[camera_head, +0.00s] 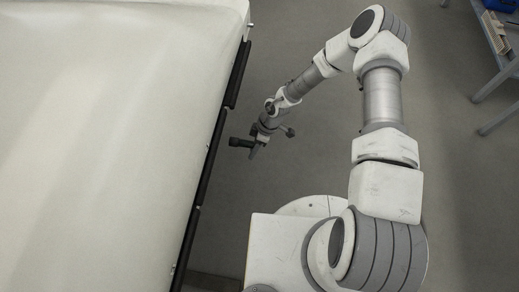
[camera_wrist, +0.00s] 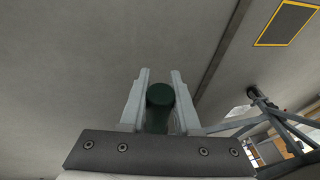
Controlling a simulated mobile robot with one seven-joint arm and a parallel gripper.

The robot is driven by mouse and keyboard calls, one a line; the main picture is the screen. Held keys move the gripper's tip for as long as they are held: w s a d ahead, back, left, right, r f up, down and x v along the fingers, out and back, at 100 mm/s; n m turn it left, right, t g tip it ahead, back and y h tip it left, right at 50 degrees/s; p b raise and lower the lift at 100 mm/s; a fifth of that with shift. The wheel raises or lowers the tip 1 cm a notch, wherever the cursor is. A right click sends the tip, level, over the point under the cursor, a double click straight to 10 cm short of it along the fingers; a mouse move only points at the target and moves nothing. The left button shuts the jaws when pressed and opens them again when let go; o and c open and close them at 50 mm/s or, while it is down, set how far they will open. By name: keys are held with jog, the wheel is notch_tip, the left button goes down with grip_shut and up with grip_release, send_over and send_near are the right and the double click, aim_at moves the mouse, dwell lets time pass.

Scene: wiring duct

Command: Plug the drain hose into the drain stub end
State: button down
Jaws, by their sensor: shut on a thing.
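My gripper (camera_wrist: 160,78) shows in the wrist view with its two pale fingers closed on a dark green cylinder, which I take to be the drain hose (camera_wrist: 159,98). Its round end faces up between the fingers, and its lower part is hidden behind the dark gripper plate. In the head view my gripper (camera_head: 256,149) is small and hangs beside the long white body. A short dark cylinder (camera_head: 239,142) there points left from it toward the black edge, apparently the held hose end. I cannot make out the drain stub end in either view.
A large white body (camera_head: 110,130) with a black edge strip (camera_head: 190,225) fills the left of the head view. A table (camera_head: 497,40) with a blue item stands at top right. A metal stand (camera_wrist: 270,110) shows right in the wrist view.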

jog(key=shift+w+a, duration=0.15)
jog(key=shift+a, duration=1.5)
jog(key=shift+r+p, duration=0.1)
jog(key=shift+p, duration=0.6)
dwell(0.5)
jog(key=shift+w+a, duration=0.1)
jog(key=shift+a, duration=1.65)
jog(key=c, duration=0.5)
grip_release()
jog(key=shift+c, duration=0.2)
jog(key=p+v, duration=0.5)
jog(key=v, duration=1.2)
jog(key=shift+r, duration=0.1)
